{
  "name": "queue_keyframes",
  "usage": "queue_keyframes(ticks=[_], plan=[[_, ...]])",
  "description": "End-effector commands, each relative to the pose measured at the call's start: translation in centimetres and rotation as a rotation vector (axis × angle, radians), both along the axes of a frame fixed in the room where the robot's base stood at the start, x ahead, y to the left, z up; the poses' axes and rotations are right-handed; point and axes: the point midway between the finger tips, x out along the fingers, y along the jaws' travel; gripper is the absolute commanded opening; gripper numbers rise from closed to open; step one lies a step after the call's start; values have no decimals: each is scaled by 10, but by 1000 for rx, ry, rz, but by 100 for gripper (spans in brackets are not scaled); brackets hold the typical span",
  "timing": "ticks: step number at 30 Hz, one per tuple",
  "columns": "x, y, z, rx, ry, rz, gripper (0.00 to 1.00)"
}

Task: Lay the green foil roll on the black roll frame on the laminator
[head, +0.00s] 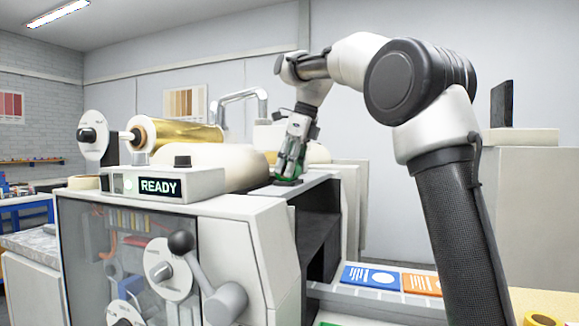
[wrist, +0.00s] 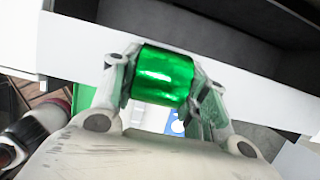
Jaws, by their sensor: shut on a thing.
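The green foil roll (wrist: 165,75) is a shiny green cylinder between the two fingers of my gripper (wrist: 163,85) in the wrist view. My gripper is shut on it. In the head view my gripper (head: 291,163) points down at the far right part of the laminator's (head: 262,215) top, with green showing between its fingers. In the wrist view a dark recess with white edges lies beyond the roll.
A gold foil roll (head: 182,134) sits on a spindle at the laminator's back left. A READY display (head: 160,186) and a crank handle (head: 205,275) are in front. Blue (head: 371,277) and orange (head: 421,284) cards lie on a low shelf at right, near a yellow tape roll (head: 540,319).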

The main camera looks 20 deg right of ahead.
Motion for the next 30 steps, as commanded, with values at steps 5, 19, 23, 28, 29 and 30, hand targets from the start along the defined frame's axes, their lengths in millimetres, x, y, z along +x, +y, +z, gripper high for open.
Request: queue_keyframes(ticks=[5, 19, 23, 28, 29, 30], plan=[[0, 0, -1, 0, 0, 0, 66], [-1, -3, 13, 0, -3, -1, 66], [-6, -10, 38, 0, -4, 0, 66], [-13, -20, 77, 0, -3, -1, 66], [-14, -21, 83, 0, -3, -1, 66], [-16, -23, 90, 0, -3, -1, 66]])
